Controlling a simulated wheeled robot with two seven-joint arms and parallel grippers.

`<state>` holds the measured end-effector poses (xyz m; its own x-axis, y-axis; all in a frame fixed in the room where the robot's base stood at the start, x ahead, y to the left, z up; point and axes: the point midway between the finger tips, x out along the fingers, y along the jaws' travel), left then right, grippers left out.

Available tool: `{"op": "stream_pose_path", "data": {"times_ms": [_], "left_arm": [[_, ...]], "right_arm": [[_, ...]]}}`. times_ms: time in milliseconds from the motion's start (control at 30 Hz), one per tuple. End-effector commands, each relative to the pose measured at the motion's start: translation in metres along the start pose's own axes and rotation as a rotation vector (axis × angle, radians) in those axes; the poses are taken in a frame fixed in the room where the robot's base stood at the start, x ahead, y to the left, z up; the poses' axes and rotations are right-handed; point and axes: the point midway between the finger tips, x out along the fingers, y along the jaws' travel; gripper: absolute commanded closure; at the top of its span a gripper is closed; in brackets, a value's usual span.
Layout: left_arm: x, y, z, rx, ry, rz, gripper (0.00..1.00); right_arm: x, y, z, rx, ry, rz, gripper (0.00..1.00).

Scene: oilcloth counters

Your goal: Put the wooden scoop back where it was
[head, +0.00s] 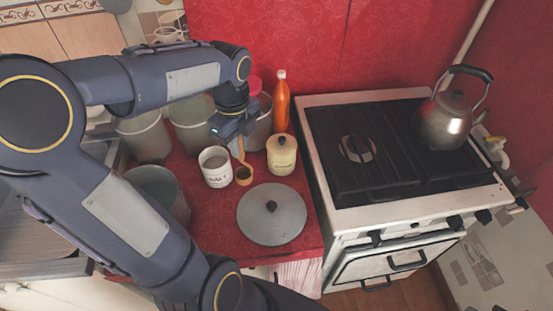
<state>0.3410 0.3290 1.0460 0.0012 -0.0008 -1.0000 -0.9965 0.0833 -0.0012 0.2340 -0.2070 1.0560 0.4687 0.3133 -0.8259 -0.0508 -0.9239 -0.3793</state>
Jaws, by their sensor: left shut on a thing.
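The wooden scoop (243,174) hangs handle up from my left gripper (238,138), which is shut on its handle. The scoop's round bowl is low over the red counter, between a white lettered pot (214,168) on its left and a cream lidded jar (281,156) on its right. I cannot tell whether the bowl touches the counter. My right gripper is not in view.
A round grey lid (271,214) lies in front of the scoop. An orange bottle (281,103) and several grey canisters (145,136) stand behind and to the left. A stove (325,170) with a kettle (445,120) is at right.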

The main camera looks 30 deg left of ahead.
Motion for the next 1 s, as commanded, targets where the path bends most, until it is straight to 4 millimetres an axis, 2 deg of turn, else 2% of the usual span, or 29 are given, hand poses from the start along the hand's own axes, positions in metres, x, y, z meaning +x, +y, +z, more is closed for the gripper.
{"op": "stream_pose_path", "data": {"times_ms": [333,500,633,867,1000], "left_arm": [[0.035,-0.072,0.042,-0.001,0.002,0.006,1.0],[0.069,-0.093,0.055,0.001,0.001,0.006,1.0],[0.084,-0.104,0.061,0.001,0.0,0.003,1.0],[0.097,-0.113,0.067,0.001,0.0,0.002,1.0],[0.118,-0.112,0.066,0.001,0.001,0.004,1.0]], "right_arm": [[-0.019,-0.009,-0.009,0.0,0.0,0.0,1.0],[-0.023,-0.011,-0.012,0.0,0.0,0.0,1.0],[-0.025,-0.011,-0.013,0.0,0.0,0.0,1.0],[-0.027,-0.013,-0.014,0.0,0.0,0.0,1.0],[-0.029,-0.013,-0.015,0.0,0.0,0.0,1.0]]}}
